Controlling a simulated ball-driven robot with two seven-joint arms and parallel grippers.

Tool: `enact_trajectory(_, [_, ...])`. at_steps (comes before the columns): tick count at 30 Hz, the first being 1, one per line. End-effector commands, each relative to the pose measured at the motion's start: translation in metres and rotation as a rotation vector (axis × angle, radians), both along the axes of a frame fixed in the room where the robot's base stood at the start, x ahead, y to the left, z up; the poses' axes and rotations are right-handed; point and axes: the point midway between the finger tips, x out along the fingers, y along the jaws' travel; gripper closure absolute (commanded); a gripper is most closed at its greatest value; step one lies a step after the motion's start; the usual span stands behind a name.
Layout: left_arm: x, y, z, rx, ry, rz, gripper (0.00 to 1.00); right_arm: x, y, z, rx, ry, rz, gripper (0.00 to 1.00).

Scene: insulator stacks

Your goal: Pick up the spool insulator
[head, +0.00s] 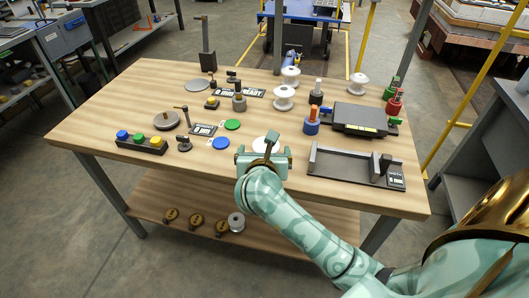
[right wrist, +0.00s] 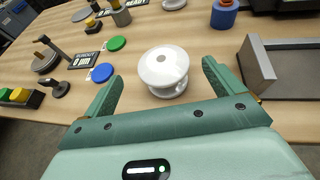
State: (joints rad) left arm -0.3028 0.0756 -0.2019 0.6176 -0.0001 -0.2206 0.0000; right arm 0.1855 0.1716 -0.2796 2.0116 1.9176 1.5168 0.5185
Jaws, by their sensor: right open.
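A white spool insulator (head: 264,143) stands near the table's front edge, partly hidden behind my right gripper in the head view. In the right wrist view this spool insulator (right wrist: 163,68) stands upright with its round top disc showing. My right gripper (head: 266,157) is open, and its two fingers point at the spool from either side in the wrist view (right wrist: 161,84). Gaps show between the spool and both fingers. More white spools stand farther back: one in the middle (head: 284,100), one behind it (head: 291,76) and one at the right (head: 357,86). My left gripper is not in view.
A blue disc (head: 221,143) and a green disc (head: 232,125) lie left of the near spool. A grey bracketed fixture (head: 345,165) stands to the right. A button box (head: 142,144) sits at the left edge. The wooden tabletop (head: 130,100) is otherwise partly clear.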

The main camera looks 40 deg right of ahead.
Motion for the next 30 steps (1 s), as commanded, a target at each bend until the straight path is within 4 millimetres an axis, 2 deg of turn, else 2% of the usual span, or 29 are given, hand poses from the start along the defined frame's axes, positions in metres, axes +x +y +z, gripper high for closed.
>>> enact_trajectory(10, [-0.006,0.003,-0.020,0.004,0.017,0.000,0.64,0.032,-0.030,-0.023,-0.003,0.001,-0.001,0.07])
enact_trajectory(18, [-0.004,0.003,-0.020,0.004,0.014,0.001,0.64,0.036,-0.032,-0.022,-0.002,-0.001,-0.001,0.07])
enact_trajectory(19, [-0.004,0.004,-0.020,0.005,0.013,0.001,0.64,0.036,-0.032,-0.022,-0.002,-0.001,-0.001,0.09])
enact_trajectory(25, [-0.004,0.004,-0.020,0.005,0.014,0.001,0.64,0.036,-0.032,-0.022,-0.002,0.000,-0.001,0.65])
enact_trajectory(26, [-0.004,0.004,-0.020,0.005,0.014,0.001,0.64,0.036,-0.032,-0.022,-0.002,0.000,-0.001,0.68])
enact_trajectory(30, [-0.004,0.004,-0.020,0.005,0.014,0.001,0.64,0.036,-0.032,-0.021,-0.004,-0.002,-0.001,0.68])
